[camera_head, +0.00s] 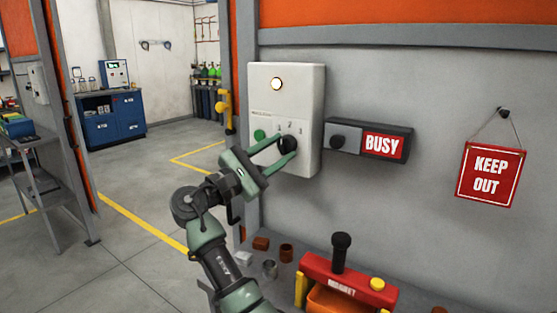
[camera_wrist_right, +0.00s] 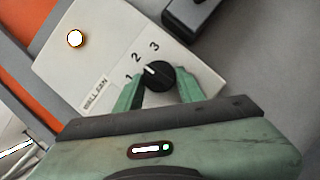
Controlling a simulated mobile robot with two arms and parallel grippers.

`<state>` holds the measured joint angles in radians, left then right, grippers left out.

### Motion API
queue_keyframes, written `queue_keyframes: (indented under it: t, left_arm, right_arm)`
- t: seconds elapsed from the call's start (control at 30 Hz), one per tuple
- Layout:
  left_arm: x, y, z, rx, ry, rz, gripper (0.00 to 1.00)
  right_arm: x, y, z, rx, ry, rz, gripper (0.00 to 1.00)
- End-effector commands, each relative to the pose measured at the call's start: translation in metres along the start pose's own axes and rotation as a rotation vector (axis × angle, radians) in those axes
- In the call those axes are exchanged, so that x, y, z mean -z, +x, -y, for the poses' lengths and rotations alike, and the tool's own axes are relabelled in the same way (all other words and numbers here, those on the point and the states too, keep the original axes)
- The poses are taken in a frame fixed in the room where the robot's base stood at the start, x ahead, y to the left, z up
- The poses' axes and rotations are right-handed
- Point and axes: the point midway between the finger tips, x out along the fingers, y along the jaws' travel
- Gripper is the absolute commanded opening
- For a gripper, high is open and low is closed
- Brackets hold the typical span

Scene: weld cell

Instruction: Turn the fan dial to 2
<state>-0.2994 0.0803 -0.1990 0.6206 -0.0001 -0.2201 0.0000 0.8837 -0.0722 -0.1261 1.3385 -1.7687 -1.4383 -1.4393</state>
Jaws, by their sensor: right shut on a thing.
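The fan dial is a round black knob (camera_head: 287,144) on the lower part of a white wall box (camera_head: 287,91). It also shows in the right wrist view as a black knob (camera_wrist_right: 160,77) with a white pointer mark, beside the printed digits 1, 2 and 3. The pointer aims up and left, between 1 and 2, seemingly nearer 2. My right gripper (camera_head: 284,146) is shut on the dial, one green finger on each side, as its fingertips show in the wrist view (camera_wrist_right: 160,88). My left gripper is out of view.
A lit round lamp (camera_head: 277,84) is on the box. A BUSY slider sign (camera_head: 384,145) is just right, and a KEEP OUT sign (camera_head: 490,175) hangs farther right. Below stands a bench with a red magnet holder (camera_head: 345,277) and small parts. Open floor lies left.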

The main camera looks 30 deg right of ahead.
Motion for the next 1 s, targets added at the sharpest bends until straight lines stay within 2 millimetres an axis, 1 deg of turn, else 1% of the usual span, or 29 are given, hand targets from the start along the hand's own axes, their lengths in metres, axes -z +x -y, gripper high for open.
queue_keyframes:
  t: [0.03, 0.2, 0.63, 0.67, 0.7, 0.73, 1.0]
  left_arm:
    - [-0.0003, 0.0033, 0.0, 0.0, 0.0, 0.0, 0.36]
    - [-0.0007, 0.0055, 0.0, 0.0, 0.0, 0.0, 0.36]
    - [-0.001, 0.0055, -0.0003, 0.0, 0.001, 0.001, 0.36]
    - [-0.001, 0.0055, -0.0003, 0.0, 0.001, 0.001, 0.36]
    - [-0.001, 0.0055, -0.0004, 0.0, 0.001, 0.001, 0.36]
    - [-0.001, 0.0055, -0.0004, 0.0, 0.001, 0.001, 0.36]
    - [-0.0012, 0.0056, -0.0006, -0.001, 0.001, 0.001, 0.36]
  right_arm:
    - [0.0015, -0.0008, 0.0008, 0.007, 0.013, -0.002, 0.0]
    - [0.0013, -0.0007, 0.0003, 0.019, 0.041, -0.002, 0.0]
    - [0.0009, -0.0004, -0.0002, 0.022, 0.048, -0.003, 0.0]
    - [0.0009, -0.0005, -0.0002, 0.022, 0.048, -0.003, 0.47]
    - [0.0008, -0.0005, -0.0002, 0.021, 0.048, -0.003, 0.58]
    - [0.0008, -0.0004, -0.0002, 0.021, 0.048, -0.003, 0.6]
    - [0.0005, -0.0005, -0.0004, 0.021, 0.048, -0.002, 0.6]
